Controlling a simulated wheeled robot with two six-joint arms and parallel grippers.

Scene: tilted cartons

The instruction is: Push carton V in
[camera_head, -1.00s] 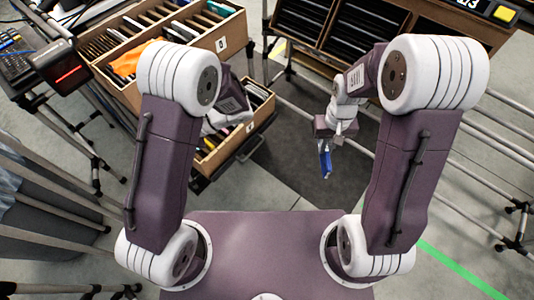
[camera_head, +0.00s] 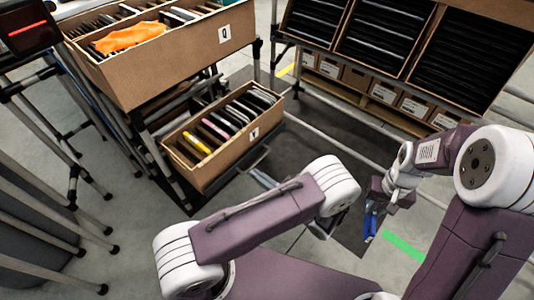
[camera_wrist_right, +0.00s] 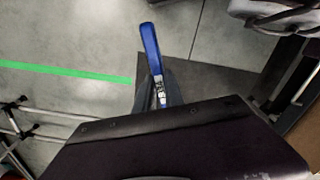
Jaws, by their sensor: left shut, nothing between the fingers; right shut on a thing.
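Carton V (camera_head: 205,167) is a brown open carton with a white V label on its front, in the head view left of centre. It is tilted, sits below carton Q and juts out from the stand. Several flat items stand in it, grey, pink and yellow. My right gripper (camera_head: 374,204) is to the right of carton V, clear of it, and is shut on a blue-handled tool (camera_head: 370,224). The tool also shows in the right wrist view (camera_wrist_right: 151,48).
Carton Q (camera_head: 175,65) with an orange cloth (camera_head: 133,37) is above carton V. A rack (camera_head: 375,45) of dark-filled cartons stands at the back right. Metal stand legs (camera_head: 45,185) are on the left. Bare floor and a dark mat (camera_head: 340,150) lie between.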

